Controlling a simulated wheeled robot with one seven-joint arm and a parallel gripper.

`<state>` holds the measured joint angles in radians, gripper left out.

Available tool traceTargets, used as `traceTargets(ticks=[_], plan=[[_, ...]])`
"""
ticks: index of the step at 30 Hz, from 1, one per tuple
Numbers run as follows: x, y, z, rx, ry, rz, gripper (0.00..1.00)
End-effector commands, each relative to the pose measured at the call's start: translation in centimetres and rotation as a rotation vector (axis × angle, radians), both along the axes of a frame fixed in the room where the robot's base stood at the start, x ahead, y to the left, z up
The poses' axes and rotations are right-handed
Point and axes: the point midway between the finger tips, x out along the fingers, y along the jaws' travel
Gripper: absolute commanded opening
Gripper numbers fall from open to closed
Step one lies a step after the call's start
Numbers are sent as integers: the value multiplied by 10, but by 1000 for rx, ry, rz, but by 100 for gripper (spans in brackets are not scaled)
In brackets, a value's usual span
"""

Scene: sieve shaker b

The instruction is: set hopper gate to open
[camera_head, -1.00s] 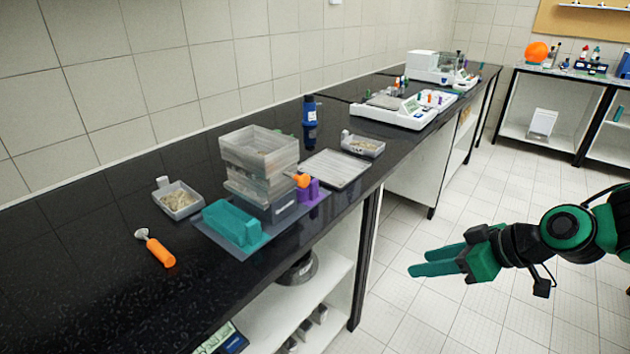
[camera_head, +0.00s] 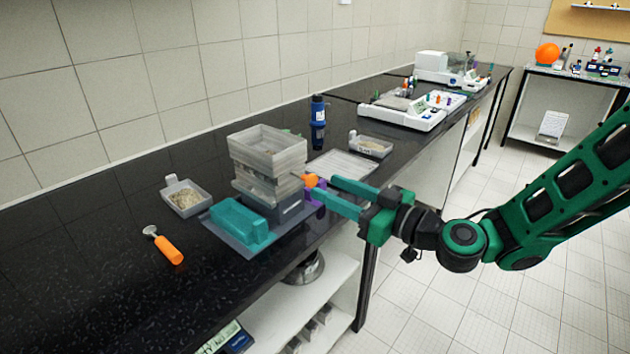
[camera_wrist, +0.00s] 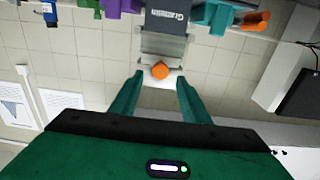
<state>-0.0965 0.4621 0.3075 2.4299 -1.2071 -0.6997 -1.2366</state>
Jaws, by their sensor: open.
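The sieve shaker (camera_head: 268,160) is a stack of translucent grey trays on a dark base on the counter. An orange knob (camera_head: 310,181) sticks out from its right side; I take it as the hopper gate's handle. It also shows in the wrist view (camera_wrist: 160,70), roughly centred between the fingertips. My gripper (camera_head: 325,187) is open with its green fingers pointing at the knob. In the wrist view my gripper (camera_wrist: 160,80) has a finger on either side of it, with visible gaps. I cannot tell whether the fingertips reach past the knob.
A teal block (camera_head: 238,222) and a purple part (camera_head: 316,190) stand close to the shaker. A grey tray (camera_head: 343,164), a dish of grains (camera_head: 186,198) and an orange-handled tool (camera_head: 166,248) lie on the counter (camera_head: 90,270). The aisle floor is clear.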

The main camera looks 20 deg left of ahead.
Motion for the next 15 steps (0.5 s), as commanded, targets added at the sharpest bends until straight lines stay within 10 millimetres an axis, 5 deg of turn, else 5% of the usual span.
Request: traceTargets(ticks=[6,15], plan=[[13,35,1,0,-2,3,42],[23,56,0,0,-1,1,42]])
